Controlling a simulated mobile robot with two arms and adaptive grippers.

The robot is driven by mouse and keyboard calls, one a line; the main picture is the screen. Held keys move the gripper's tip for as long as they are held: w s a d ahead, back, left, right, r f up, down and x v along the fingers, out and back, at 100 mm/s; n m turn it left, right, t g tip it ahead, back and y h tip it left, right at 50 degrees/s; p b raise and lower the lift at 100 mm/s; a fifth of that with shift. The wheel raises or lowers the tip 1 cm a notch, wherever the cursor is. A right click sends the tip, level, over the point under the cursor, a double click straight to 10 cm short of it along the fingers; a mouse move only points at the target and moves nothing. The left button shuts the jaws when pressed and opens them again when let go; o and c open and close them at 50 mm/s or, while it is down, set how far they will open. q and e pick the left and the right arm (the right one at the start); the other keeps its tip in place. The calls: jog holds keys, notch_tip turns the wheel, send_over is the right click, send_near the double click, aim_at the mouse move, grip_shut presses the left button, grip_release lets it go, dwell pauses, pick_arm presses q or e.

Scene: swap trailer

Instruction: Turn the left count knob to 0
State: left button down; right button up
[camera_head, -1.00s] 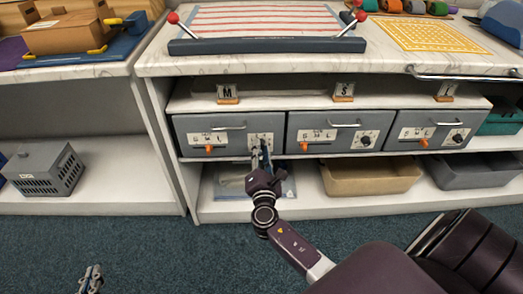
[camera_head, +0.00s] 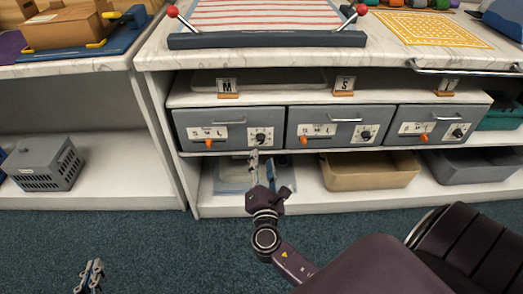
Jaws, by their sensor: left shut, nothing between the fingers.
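The left count knob (camera_head: 260,138) is a small dark dial on a white plate at the right end of the left grey drawer's front (camera_head: 190,122). Its setting is too small to read. My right gripper (camera_head: 262,166) is just below this knob, in front of the lower shelf, with its fingers pointing up. The fingers look apart, with nothing between them, and are clear of the knob. My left gripper (camera_head: 90,268) is low at the left over the carpet, shut and empty, far from the drawers.
Similar middle (camera_head: 366,136) and right (camera_head: 458,133) knobs sit on the neighbouring drawers. Each drawer has a bar handle and an orange slider (camera_head: 208,142). A tan bin (camera_head: 370,178) stands on the shelf below. A grey vented box (camera_head: 42,165) stands at left.

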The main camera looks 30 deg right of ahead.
jog(key=shift+v, duration=2.25)
